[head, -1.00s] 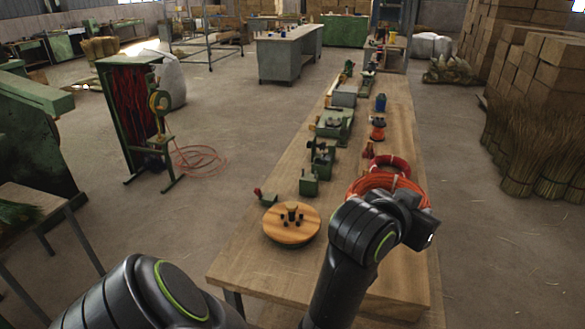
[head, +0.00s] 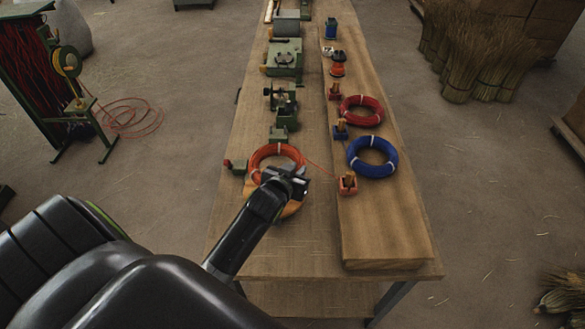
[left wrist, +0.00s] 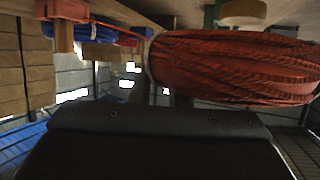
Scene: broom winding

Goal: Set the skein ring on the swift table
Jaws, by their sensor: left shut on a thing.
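The orange skein ring (head: 256,160) with white ties is over the round wooden swift table (head: 291,209), which shows only at its lower edge in the head view. My left gripper (head: 290,181) is shut on the ring's near right side. The ring hides the swift's pegs, and I cannot tell whether it touches the disc. In the left wrist view the skein (left wrist: 235,68) fills the upper right, close to the fingers, and the picture looks upside down. My right gripper is not in view.
An orange strand runs from the ring to an orange peg block (head: 348,184). A blue skein (head: 372,157) and a red skein (head: 362,111) lie on the raised board (head: 385,225) at right. Green machines (head: 284,58) stand behind the swift. The near bench is clear.

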